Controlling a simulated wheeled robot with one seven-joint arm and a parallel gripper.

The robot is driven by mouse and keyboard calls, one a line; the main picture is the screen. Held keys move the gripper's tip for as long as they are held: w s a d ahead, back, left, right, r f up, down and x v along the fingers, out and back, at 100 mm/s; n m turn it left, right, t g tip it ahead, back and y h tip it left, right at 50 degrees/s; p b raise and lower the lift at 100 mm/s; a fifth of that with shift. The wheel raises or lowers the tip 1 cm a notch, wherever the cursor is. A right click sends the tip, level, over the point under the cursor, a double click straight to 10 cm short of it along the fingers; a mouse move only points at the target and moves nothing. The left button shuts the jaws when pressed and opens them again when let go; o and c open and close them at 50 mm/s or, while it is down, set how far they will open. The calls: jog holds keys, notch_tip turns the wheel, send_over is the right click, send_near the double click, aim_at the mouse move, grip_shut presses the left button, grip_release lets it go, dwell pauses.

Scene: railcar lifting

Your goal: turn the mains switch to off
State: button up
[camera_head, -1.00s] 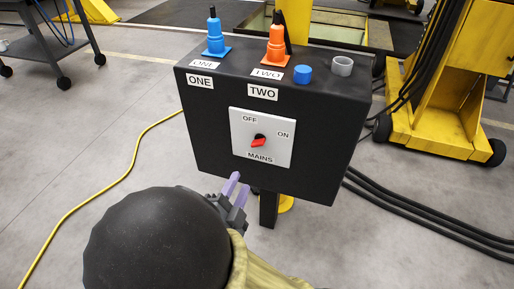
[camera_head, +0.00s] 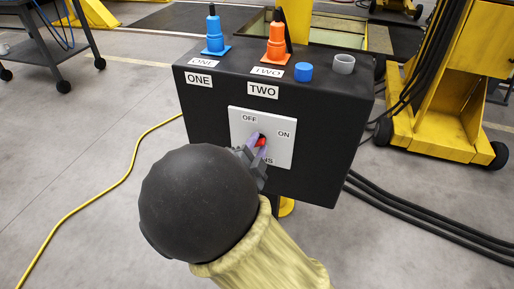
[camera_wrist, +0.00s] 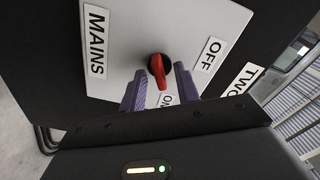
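The mains switch (camera_head: 262,141) is a red handle on a white plate (camera_head: 285,153) marked OFF, ON and MAINS, on the front of a black box. In the wrist view the red handle (camera_wrist: 158,71) points toward the partly hidden ON label. My gripper (camera_head: 254,147) is at the plate with its purple fingertips at the handle. In the wrist view the fingers (camera_wrist: 160,82) stand apart, one on each side of the handle, with gaps showing. In the head view my gripper hides part of the MAINS label and the handle's lower left.
On the box top (camera_head: 335,88) stand a blue control (camera_head: 215,35) labelled ONE, an orange control (camera_head: 276,45) labelled TWO, a blue cap (camera_head: 303,72) and a grey ring (camera_head: 344,64). A yellow cable (camera_head: 130,165) lies on the floor at left; black cables (camera_head: 430,225) lie at right.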

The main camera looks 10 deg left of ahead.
grip_shut()
jog(key=shift+n+p, duration=0.3)
jog(key=shift+p, duration=0.1)
jog(key=shift+r+n+p, duration=0.15)
jog(key=shift+n+p, duration=0.65)
jog(key=shift+p, duration=0.15)
jog(key=n+p, duration=0.3)
jog(key=shift+r, duration=0.1)
jog(key=n+p, duration=0.4)
jog(key=shift+a+n, duration=0.1)
jog(key=shift+n, duration=0.2)
jog(key=shift+f+n+p, duration=0.2)
jog(key=shift+n+p, duration=0.8)
jog(key=shift+n, duration=0.1)
